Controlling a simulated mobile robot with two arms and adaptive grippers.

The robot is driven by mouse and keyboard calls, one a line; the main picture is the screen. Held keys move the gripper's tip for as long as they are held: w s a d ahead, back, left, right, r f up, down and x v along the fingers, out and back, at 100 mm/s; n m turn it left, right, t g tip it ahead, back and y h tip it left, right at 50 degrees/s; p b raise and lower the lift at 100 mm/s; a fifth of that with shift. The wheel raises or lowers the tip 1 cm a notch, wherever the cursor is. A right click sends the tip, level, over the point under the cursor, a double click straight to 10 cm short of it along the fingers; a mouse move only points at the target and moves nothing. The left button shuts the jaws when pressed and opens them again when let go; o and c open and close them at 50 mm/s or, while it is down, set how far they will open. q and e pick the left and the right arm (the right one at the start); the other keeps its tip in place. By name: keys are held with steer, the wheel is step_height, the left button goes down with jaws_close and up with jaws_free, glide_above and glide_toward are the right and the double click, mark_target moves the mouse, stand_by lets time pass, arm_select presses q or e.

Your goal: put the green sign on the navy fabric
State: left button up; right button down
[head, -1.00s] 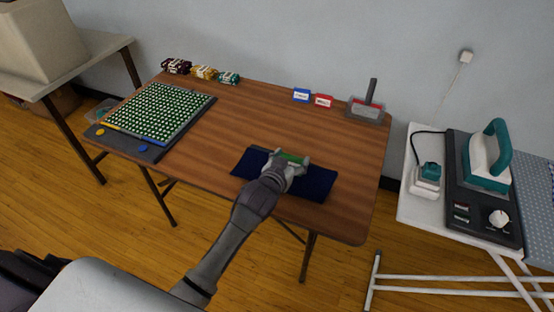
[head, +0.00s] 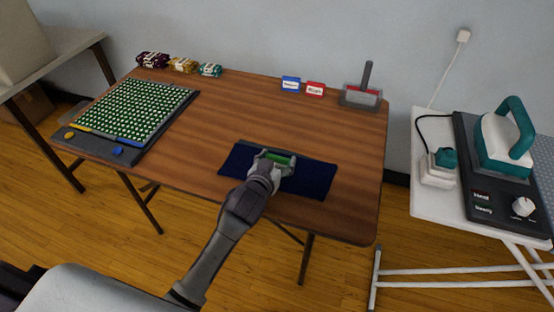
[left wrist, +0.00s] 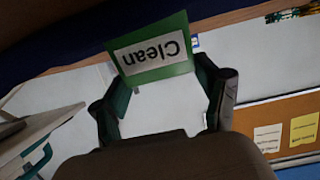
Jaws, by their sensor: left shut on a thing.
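The green sign (head: 279,159) is between the fingers of my left gripper (head: 273,163), over the navy fabric (head: 310,178). In the left wrist view the green sign (left wrist: 154,50) shows a white label reading "Clean", upside down, and the left gripper (left wrist: 160,85) is shut on it. The navy fabric lies near the front edge of the wooden table. Whether the sign touches the fabric cannot be told. My right gripper is not in view.
A blue sign (head: 291,84), a red sign (head: 316,89) and a grey tray with a handle (head: 361,99) stand at the table's back. A studded board (head: 73,143) lies left. An iron (head: 503,138) is on the white board at right. The table's middle is clear.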

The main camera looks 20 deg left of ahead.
arm_select(q)
steer(key=shift+f, duration=0.5)
steer(key=o, duration=0.9)
steer(key=shift+s+f, duration=0.1)
steer(key=shift+f, duration=0.05)
steer(key=shift+c, duration=0.2)
steer(key=shift+o, duration=0.6)
steer(key=shift+f, duration=0.1)
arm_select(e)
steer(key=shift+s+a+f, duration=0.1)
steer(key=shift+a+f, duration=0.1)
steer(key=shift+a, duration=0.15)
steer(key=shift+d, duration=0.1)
arm_select(q)
steer(key=shift+r, duration=0.45)
steer(key=v, duration=1.2)
steer(key=shift+r, duration=0.35)
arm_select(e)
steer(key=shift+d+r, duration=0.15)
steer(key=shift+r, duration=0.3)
